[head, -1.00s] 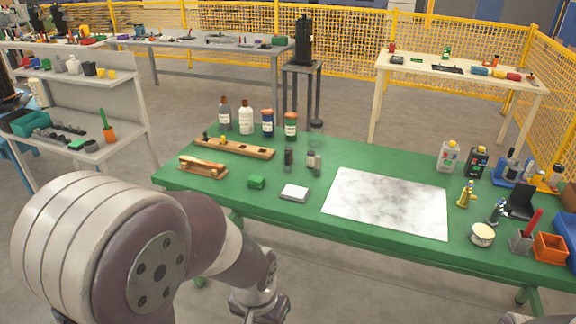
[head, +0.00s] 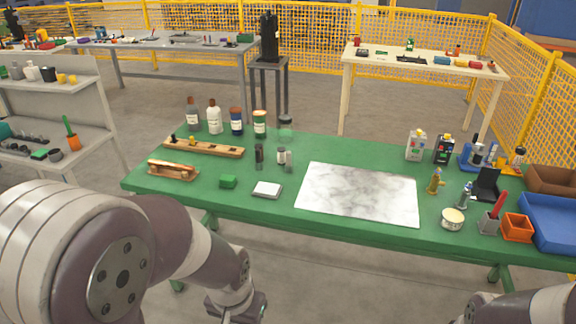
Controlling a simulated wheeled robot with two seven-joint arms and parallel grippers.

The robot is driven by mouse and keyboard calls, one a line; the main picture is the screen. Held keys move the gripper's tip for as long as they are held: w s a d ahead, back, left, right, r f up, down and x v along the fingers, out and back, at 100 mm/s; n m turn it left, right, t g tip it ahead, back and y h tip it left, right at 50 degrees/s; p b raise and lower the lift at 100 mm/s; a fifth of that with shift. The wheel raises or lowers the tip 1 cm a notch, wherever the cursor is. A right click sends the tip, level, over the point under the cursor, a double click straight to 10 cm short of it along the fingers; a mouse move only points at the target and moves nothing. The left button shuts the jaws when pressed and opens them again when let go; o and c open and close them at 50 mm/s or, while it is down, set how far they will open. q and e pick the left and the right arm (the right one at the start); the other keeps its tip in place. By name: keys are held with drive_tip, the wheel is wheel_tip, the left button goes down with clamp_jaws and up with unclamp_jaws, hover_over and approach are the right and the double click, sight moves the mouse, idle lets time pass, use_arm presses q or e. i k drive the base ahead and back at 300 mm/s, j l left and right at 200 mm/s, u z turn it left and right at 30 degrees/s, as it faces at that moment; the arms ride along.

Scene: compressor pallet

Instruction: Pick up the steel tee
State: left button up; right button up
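I cannot pick out the steel tee with certainty. A small grey-and-green fitting (head: 466,196) stands on the right part of the green table (head: 330,237), beside a brass-coloured fitting (head: 436,182); their exact shapes are too small to tell. My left arm comes in from the lower left and ends in front of the table's near edge, with its wrist end (head: 236,304) low in the picture. Its fingers cannot be made out. Part of my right arm shows at the lower right corner; its gripper is out of view.
A marbled white plate (head: 359,194) lies mid-table. Bottles (head: 214,117) stand at the back left, near a wooden rack (head: 203,147). A round tin (head: 452,219), an orange box (head: 516,228) and a blue tray (head: 550,222) crowd the right end. Shelving (head: 75,115) stands at far left.

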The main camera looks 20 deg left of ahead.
sight(466, 196)
drive_tip(key=i+l+z, duration=0.25)
drive_tip(key=i+l, duration=0.15)
drive_tip(key=i+l+z, duration=0.3)
drive_tip(key=i, duration=0.25)
